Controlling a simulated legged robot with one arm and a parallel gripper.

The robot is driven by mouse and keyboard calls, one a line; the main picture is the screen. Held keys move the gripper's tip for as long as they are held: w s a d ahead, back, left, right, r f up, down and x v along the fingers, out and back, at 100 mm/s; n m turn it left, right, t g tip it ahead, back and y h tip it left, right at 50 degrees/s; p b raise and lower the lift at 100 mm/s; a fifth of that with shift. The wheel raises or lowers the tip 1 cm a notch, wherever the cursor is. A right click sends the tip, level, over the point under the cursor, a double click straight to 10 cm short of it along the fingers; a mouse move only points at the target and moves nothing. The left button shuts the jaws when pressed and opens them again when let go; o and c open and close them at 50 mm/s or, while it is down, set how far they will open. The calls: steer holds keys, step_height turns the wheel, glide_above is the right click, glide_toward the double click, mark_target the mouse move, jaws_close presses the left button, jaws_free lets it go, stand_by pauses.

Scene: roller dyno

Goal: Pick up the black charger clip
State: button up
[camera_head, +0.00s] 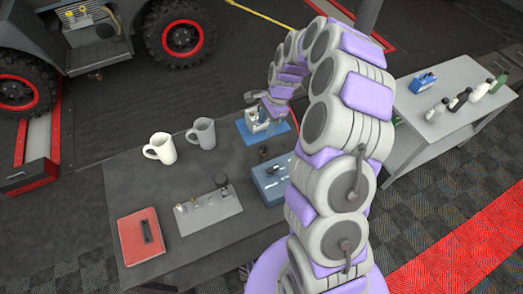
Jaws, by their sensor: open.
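A small dark piece (264,153), which looks like the black charger clip, is at the far edge of a blue box (268,192) on the dark grey table. It is too small for me to make out its jaws. My gripper (259,100) is open above a small white object (257,121) on a blue mat (282,128). It is farther back than the dark piece and apart from it. My arm hides the right side of the blue box.
Two mugs, one white (160,148) and one grey (203,132), stand left of the blue mat. A grey plate (213,212) holds small parts. A red case (141,236) lies at the front left. A second table (455,120) with bottles is on the right.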

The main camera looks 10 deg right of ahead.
mark_target(264, 145)
steer(key=x, duration=0.2)
steer(key=d+b+x, duration=0.1)
steer(key=x, duration=0.5)
steer(key=shift+d+f+b, duration=0.2)
steer(key=shift+d+b, duration=0.1)
steer(key=shift+b, duration=0.05)
steer(key=x, duration=0.1)
steer(key=b+x, duration=0.1)
steer(key=x, duration=0.3)
steer(key=shift+s+a+b, duration=0.25)
steer(key=shift+s+b, duration=0.15)
steer(key=shift+d+f, duration=0.1)
steer(key=shift+f, duration=0.1)
steer(key=shift+d+r, duration=0.1)
steer(key=shift+d, duration=0.15)
steer(key=shift+c, duration=0.5)
steer(key=shift+a, duration=0.25)
steer(key=c, duration=0.8)
steer(key=shift+d, duration=0.1)
jaws_close()
